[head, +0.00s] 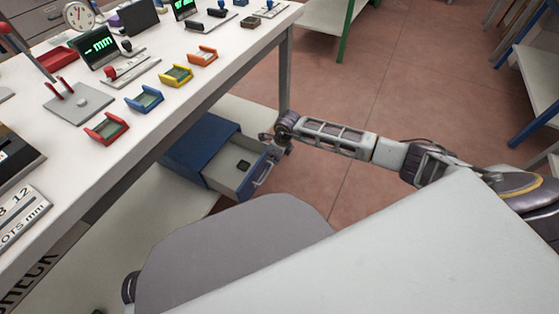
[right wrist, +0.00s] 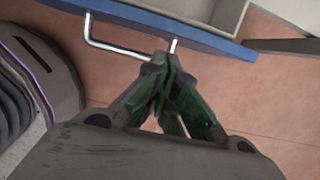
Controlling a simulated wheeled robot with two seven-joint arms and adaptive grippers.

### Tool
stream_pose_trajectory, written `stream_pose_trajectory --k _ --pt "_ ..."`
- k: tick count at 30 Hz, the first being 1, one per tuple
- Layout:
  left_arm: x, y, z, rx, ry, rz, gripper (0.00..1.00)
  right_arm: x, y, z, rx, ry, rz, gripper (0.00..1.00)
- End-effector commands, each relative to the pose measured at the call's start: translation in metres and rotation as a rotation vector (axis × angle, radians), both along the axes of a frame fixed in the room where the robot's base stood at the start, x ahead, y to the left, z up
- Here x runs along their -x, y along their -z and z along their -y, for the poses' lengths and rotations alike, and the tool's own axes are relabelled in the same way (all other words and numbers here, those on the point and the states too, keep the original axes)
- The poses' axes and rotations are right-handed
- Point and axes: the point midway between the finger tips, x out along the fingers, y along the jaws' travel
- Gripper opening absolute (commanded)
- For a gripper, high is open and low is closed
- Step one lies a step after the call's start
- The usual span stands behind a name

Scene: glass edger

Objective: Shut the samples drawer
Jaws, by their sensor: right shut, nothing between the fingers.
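The samples drawer (head: 224,176) is a grey tray with a blue front, pulled out of a blue cabinet (head: 203,142) under the table. A small dark object lies inside it. Its metal bar handle (head: 263,174) is on the front. My right gripper (head: 272,142) is at the drawer's front, near the handle's far end. In the right wrist view the right gripper (right wrist: 163,62) is shut and empty, its tips by one end of the handle (right wrist: 118,49), below the blue drawer front (right wrist: 190,32). I cannot tell whether they touch. My left gripper is not in view.
The white table (head: 185,100) stands above the cabinet and holds gauges and several coloured trays. Its leg (head: 285,75) stands behind the right gripper. A green-legged table (head: 325,15) stands at the back.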

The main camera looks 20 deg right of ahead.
Motion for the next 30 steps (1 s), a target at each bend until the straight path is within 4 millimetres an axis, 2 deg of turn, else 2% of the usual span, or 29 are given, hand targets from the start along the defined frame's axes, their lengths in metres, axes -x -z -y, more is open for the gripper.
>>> stream_pose_trajectory --k 6,23,30 --pt "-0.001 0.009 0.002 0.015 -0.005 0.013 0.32 -0.010 0.000 -0.007 -0.001 0.000 0.001 0.00" --pt "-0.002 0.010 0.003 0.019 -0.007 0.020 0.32 -0.012 0.000 -0.009 0.000 0.001 0.000 0.00" --pt "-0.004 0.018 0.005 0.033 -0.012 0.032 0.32 -0.022 0.000 -0.017 -0.001 0.000 0.001 0.00"
